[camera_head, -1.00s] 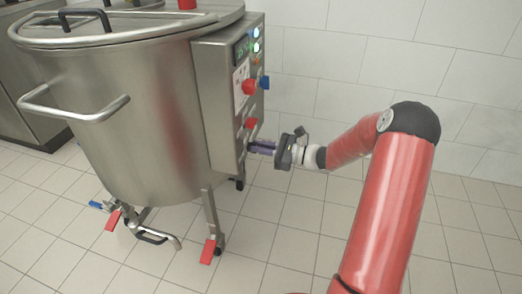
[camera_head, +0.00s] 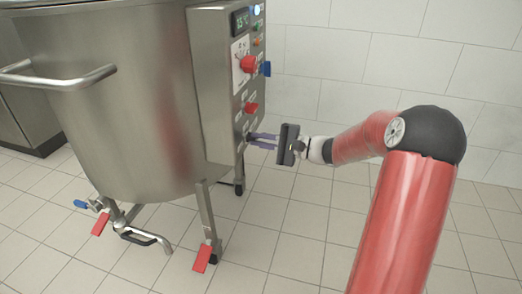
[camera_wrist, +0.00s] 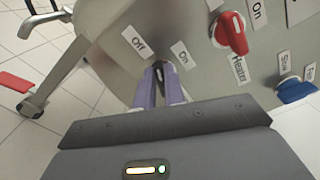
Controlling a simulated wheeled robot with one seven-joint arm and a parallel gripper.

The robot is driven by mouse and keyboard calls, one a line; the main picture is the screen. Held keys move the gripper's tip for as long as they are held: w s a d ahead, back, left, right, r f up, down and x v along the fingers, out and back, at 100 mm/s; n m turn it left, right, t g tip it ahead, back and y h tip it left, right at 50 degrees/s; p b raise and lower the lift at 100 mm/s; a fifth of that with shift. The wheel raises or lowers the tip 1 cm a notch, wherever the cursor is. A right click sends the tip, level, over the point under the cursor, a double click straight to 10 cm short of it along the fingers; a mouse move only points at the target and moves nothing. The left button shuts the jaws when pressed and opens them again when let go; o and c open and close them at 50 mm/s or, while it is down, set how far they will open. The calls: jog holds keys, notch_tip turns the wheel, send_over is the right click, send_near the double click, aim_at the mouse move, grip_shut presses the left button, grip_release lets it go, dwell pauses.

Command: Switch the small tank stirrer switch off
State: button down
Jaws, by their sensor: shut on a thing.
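The small tank is a large steel vessel (camera_head: 120,110) on legs, with a control panel (camera_head: 213,100) on its right side. My gripper (camera_head: 250,137) reaches the lower part of that panel from the right. In the wrist view its purple fingers (camera_wrist: 159,72) are shut on a small black switch (camera_wrist: 160,73), mostly hidden between them. An "Off" label (camera_wrist: 139,42) is at the upper left of the switch and an "On" label (camera_wrist: 182,54) at its upper right. The switch's exact angle is hard to tell.
Above the switch on the panel are a red knob (camera_head: 251,108), a larger red knob (camera_head: 247,64), a blue knob (camera_head: 265,68) and a lit display (camera_head: 241,20). A tank leg (camera_head: 207,213) with a red pedal (camera_head: 202,258) stands below. The tiled floor to the right is open.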

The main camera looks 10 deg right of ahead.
jog(key=shift+s+f+n+b, duration=0.15)
jog(key=shift+n+b, duration=0.35)
jog(key=shift+n, duration=0.65)
jog(key=shift+w+f+n+b, duration=0.15)
jog(key=shift+n+b, duration=0.35)
jog(key=shift+n, duration=0.65)
jog(key=shift+s, duration=0.1)
jog(key=c, duration=1.5)
grip_release()
jog(key=p+v, duration=0.1)
jog(key=v, duration=0.6)
jog(key=shift+s+d, duration=0.2)
jog(key=shift+d, duration=0.15)
